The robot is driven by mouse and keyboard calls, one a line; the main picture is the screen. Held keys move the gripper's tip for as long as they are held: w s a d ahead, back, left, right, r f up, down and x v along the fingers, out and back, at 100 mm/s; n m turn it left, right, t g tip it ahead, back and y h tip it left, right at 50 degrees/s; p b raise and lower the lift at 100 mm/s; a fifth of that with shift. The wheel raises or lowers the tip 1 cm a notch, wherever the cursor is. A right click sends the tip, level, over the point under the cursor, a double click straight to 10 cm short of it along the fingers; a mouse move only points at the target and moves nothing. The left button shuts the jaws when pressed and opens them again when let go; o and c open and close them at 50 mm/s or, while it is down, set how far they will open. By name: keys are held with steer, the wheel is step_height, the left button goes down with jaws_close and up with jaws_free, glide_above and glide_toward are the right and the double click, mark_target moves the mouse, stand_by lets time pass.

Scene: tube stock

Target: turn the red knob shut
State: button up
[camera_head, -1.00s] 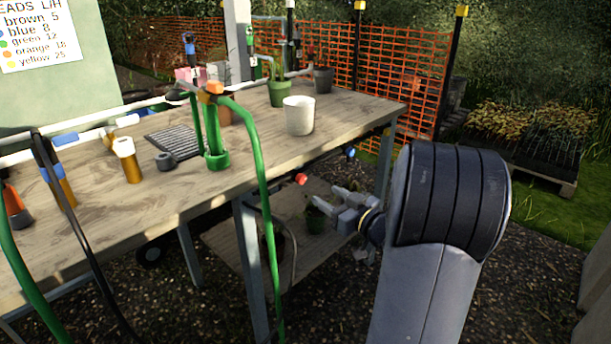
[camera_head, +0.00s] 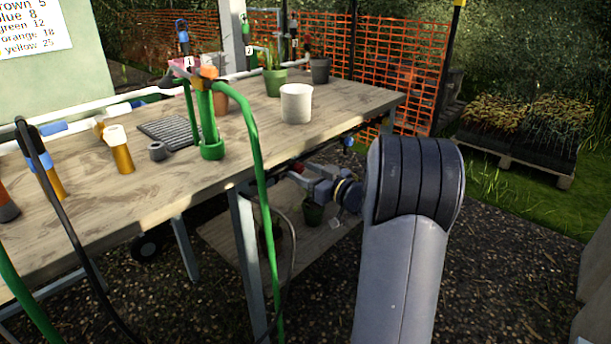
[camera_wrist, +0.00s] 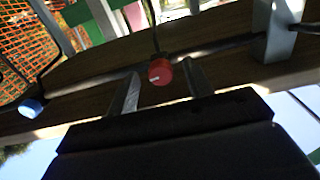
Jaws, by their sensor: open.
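The red knob (camera_wrist: 160,71) sits on a dark pipe under the bench in the wrist view, with a small pale mark on its face. It lies between and just beyond the tips of my open gripper (camera_wrist: 162,80); I cannot tell whether either finger touches it. In the head view the red knob (camera_head: 298,168) is a small red spot under the bench's front edge, partly hidden by my gripper (camera_head: 302,176). A blue knob (camera_wrist: 30,107) is on the same pipe to the left in the wrist view, and shows in the head view (camera_head: 348,142).
The wooden bench (camera_head: 340,112) is above my gripper, with a lower shelf (camera_head: 225,235) below. A bench leg (camera_head: 246,255) and a hanging green hose (camera_head: 262,190) stand left of my gripper. A white pot (camera_head: 296,104) is on the bench top.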

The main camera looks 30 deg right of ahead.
steer(key=shift+w+a, duration=0.1)
steer(key=shift+w, duration=0.1)
steer(key=shift+c, duration=0.2)
steer(key=c, duration=1)
steer(key=shift+o, duration=0.2)
